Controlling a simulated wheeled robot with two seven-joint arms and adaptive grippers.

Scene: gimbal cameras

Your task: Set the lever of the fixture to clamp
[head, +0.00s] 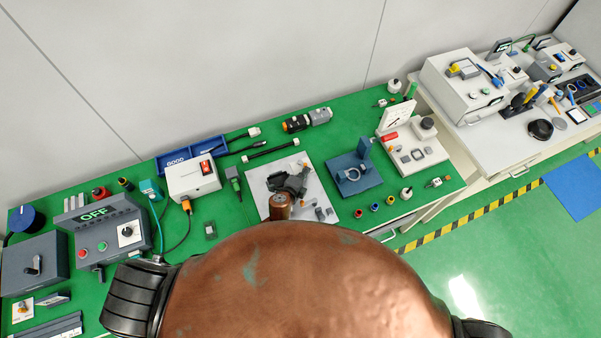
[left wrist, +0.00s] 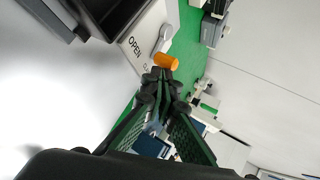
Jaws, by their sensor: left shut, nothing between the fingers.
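The fixture's white plate (head: 262,168) lies on the green bench in the head view, mostly behind my left gripper (head: 290,180). In the left wrist view a white panel (left wrist: 128,50) carries the word OPEN and the start of a second word, "CL". A grey lever (left wrist: 164,38) with an orange knob (left wrist: 166,61) stands at the panel's edge, the knob near the "CL" lettering. My left gripper (left wrist: 160,78) is shut and empty, its fingertips right beside the knob. I cannot tell whether they touch it. The lever is hidden in the head view. My right gripper is out of view.
A blue fixture (head: 370,182) stands right of the plate, a white unit (head: 430,152) further right. Left are a white box (head: 192,182) with a red switch and a grey control box (head: 98,222) showing OFF. Cables and connectors lie behind. Small coloured parts sit in front.

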